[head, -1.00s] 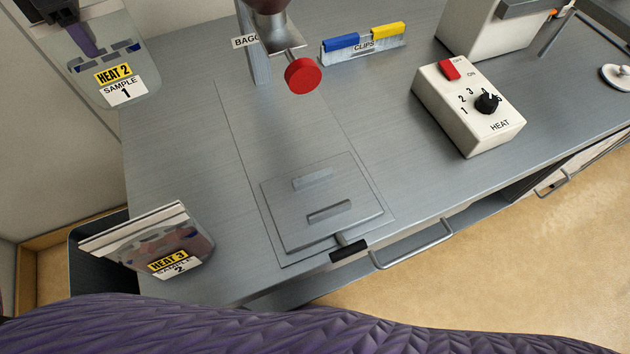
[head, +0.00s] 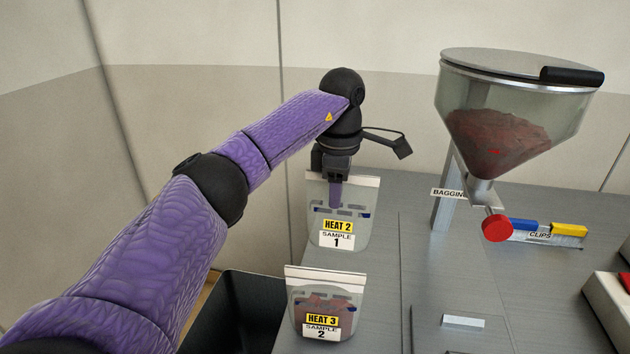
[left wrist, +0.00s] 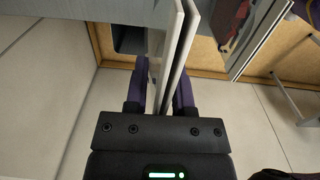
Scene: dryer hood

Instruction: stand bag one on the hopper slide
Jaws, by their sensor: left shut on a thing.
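Bag one (head: 357,230) is a clear pouch with a white top strip, a yellow HEAT 2 label and a SAMPLE 1 label. My left gripper (head: 335,192) is shut on its top and holds it upright at the bench's left edge. In the left wrist view, the bag's pale edge (left wrist: 174,50) stands between the purple fingers (left wrist: 158,95). The hopper slide (head: 430,335) is a grey plate with a raised bar, cut off at the bottom of the head view, right of and nearer than the bag. My right gripper is not in view.
Bag two (head: 348,298), labelled HEAT 3 and holding reddish matter, stands nearer than bag one. The hopper (head: 560,125) with a red knob (head: 496,229) stands to the right. A dark bin (head: 250,300) is at left.

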